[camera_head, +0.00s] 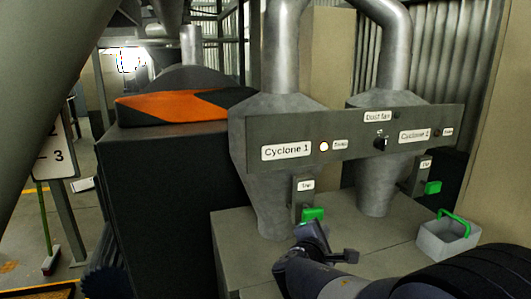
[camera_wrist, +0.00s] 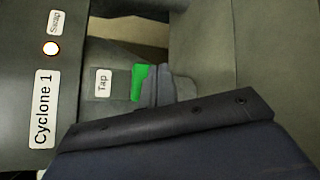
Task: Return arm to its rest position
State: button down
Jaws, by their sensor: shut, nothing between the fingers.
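My gripper (camera_head: 314,229) is at the lower middle of the head view, at the end of my dark arm coming from the lower right. It is shut and empty, just in front of the green tap handle (camera_head: 313,214) under Cyclone 1 (camera_head: 270,180). The wrist view is turned sideways. There my gripper fingers (camera_wrist: 160,88) overlap the edge of the green handle (camera_wrist: 138,80), beside the "Tap" label (camera_wrist: 102,82). I cannot tell whether they touch it.
Cyclone 2 (camera_head: 376,190) and its green tap handle (camera_head: 433,187) stand to the right. A grey box (camera_head: 445,242) with a green handle sits on the bench (camera_head: 240,245). A label panel (camera_head: 355,140) with a lit lamp (camera_head: 323,146) spans both cyclones. A broom (camera_head: 48,235) stands far left.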

jog(key=p, duration=0.4)
jog(key=shift+r+p, duration=0.25)
jog(key=shift+p, duration=0.1)
jog(key=shift+s+p, duration=0.1)
jog(key=shift+p, duration=0.35)
jog(key=s+d+b, duration=0.2)
jog(key=s+b, duration=0.1)
jog(key=s, duration=0.3)
jog(key=w+a+b, duration=0.2)
jog(key=w+b, duration=0.3)
jog(key=w, duration=0.1)
jog(key=shift+b, duration=0.35)
